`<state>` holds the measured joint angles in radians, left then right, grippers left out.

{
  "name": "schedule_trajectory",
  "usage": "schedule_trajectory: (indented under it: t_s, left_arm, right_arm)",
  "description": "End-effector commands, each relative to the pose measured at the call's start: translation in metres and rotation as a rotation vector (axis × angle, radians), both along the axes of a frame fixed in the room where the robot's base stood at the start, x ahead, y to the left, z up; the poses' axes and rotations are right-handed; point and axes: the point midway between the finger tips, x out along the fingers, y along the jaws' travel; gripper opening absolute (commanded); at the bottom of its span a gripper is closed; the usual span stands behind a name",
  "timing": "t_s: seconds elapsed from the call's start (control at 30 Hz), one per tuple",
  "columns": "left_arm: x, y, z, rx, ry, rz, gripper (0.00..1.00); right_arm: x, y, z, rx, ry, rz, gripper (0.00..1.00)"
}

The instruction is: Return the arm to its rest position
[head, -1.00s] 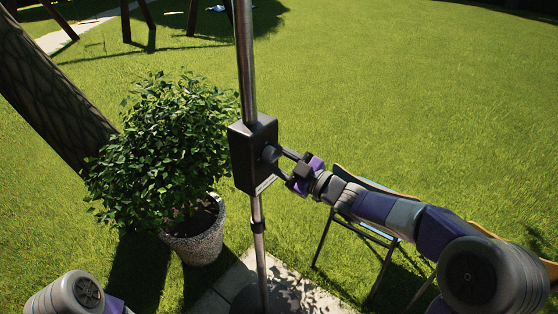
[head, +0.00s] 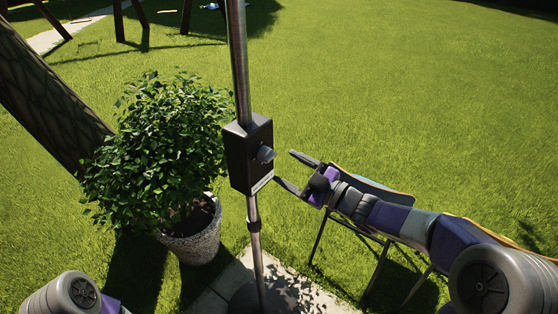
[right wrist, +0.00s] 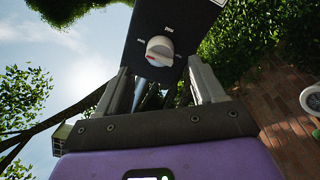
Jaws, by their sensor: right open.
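My right gripper (head: 284,171) is open and empty in the head view, just right of a black box on a metal pole. A grey knob (head: 265,154) sticks out of the box's right side, apart from the fingers. In the right wrist view the knob (right wrist: 160,49) is white-grey with a small red mark, and it sits beyond the two spread fingers (right wrist: 157,92). The right arm reaches in from the lower right. Part of my left arm shows at the lower left, but its gripper is out of view.
The black box (head: 240,160) is fixed on a metal pole (head: 239,65) standing on paving. A potted bush (head: 155,150) stands left of the pole, near a tree trunk (head: 45,100). A folding chair (head: 372,190) stands behind my right arm. Open lawn (head: 400,90) lies beyond.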

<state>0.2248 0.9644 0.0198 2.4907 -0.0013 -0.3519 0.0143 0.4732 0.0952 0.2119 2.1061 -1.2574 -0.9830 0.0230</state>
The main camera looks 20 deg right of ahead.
Motion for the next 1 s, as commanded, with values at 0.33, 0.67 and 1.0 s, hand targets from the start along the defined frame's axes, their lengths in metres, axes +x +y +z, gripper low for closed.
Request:
schedule_trajectory:
  t_s: [0.33,0.67,1.0]
  left_arm:
    - [0.000,0.000,0.003,0.000,0.000,0.000,0.00]
    - [0.000,0.000,0.003,0.000,0.000,0.000,0.00]
    - [0.000,0.000,0.008,0.000,0.000,0.000,0.00]
  right_arm:
    - [-0.018,-0.014,-0.003,0.002,0.001,0.000,0.68]
    - [-0.017,-0.013,-0.004,0.002,0.003,0.000,0.68]
    - [0.016,-0.004,-0.153,0.279,0.487,-0.192,0.68]
